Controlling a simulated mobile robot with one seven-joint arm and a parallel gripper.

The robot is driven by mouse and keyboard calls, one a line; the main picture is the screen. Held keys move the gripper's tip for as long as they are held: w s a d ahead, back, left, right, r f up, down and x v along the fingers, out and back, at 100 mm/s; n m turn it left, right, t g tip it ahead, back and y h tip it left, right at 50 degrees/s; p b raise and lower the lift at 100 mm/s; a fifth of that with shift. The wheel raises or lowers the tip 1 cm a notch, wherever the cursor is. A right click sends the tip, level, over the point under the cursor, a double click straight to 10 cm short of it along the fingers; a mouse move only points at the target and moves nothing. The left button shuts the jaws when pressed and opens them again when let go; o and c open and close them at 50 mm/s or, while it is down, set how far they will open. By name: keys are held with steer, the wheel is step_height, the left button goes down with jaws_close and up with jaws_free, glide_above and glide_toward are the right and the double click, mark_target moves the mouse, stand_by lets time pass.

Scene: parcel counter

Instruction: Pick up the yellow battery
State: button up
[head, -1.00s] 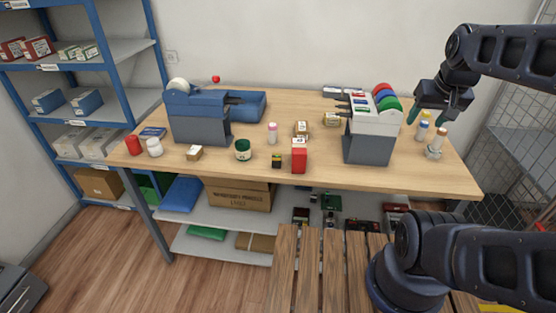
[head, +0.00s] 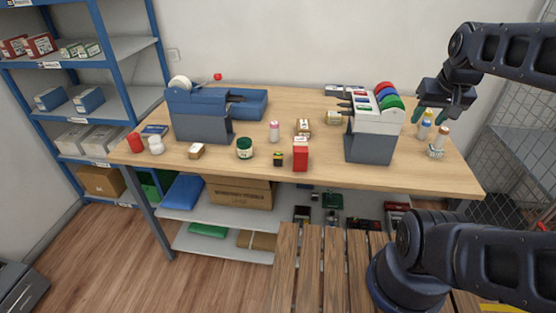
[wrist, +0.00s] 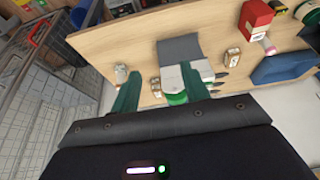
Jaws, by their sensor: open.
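The yellow battery (head: 278,158) appears as a small dark block with yellow on it. It stands near the front edge of the wooden table, between a green jar (head: 244,148) and a red box (head: 300,157). My gripper (head: 431,115) is open and empty above the right end of the table, well to the right of the battery. In the wrist view its two green fingers (wrist: 160,82) are spread apart with nothing held between them.
A grey dispenser (head: 370,147) with coloured rolls stands between my gripper and the battery. A blue-grey machine (head: 200,117) stands at the left. Small bottles (head: 437,142) stand under my gripper. The table front (head: 340,178) has some bare room.

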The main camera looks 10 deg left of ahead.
steer(key=shift+w+a, duration=0.1)
steer(key=w+a+f+n+g, duration=0.1)
steer(key=w+a+n, duration=0.4)
steer(key=w+a, duration=0.25)
steer(key=n+g, duration=0.4)
steer(key=n, duration=0.9)
glide_toward(278, 153)
steer(key=shift+s+d+f, duration=0.3)
steer(key=shift+d+f, duration=0.3)
steer(key=shift+d, duration=0.05)
step_height(278, 153, down, 5)
steer(key=shift+a+f, duration=0.15)
steer(key=shift+f, duration=0.05)
steer(key=shift+w+a+f, duration=0.1)
steer(key=shift+a+f, duration=0.05)
steer(key=shift+f, duration=0.75)
steer(key=shift+w+a+f, duration=0.1)
steer(key=shift+a+f, duration=0.05)
steer(key=shift+f, duration=0.75)
steer(key=shift+w+a+f, duration=0.1)
steer(key=shift+a+f, duration=0.05)
steer(key=shift+f, duration=0.75)
jaws_close()
